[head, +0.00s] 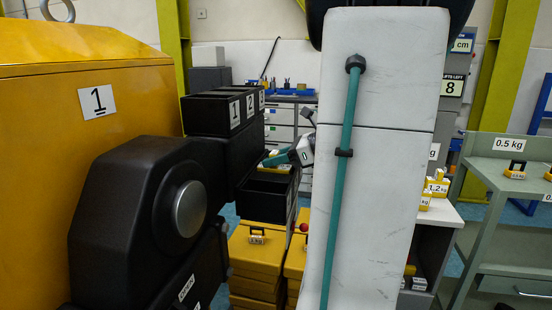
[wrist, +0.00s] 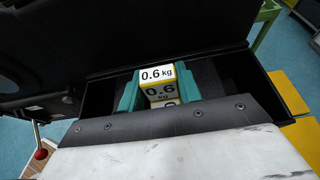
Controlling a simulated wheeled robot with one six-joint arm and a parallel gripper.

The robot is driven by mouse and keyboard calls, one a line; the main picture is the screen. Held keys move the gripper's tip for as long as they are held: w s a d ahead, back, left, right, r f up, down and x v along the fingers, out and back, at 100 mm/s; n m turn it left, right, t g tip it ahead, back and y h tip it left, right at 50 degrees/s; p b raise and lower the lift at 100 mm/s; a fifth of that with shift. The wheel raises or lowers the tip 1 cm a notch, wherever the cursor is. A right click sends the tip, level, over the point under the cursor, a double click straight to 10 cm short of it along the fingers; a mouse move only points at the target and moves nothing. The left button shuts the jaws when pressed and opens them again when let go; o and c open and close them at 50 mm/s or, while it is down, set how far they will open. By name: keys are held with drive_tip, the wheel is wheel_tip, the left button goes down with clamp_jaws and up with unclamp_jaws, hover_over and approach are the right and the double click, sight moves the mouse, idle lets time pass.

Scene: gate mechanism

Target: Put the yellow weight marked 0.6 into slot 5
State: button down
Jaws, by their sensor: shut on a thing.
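In the wrist view the yellow weight (wrist: 157,75) shows its white 0.6 kg label and a second 0.6 marking below. The teal fingers of my gripper (wrist: 157,91) are on both sides of it, shut on it. The weight is over or inside an open black box (wrist: 291,92); I cannot tell whether it touches the bottom. In the head view my gripper (head: 277,158) is just above an open lower black box (head: 262,205), below the row of black boxes (head: 222,112) marked 1, 2 and one more. I cannot read a 5 on any box.
A yellow housing (head: 130,95) marked 1 and a black mechanism (head: 130,220) stand close at left. Yellow blocks (head: 257,260) stand below the boxes. A green-grey trolley (head: 505,185) with small weights is at right. My white arm link blocks the middle.

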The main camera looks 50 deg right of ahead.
drive_tip(key=shift+f, duration=0.1)
drive_tip(key=c, duration=1)
unclamp_jaws()
drive_tip(key=shift+o, duration=0.2)
drive_tip(key=shift+s+r, duration=0.15)
drive_tip(key=shift+r, duration=0.05)
drive_tip(key=v, duration=1.1)
drive_tip(key=shift+s+d, duration=0.2)
drive_tip(key=shift+s, duration=0.1)
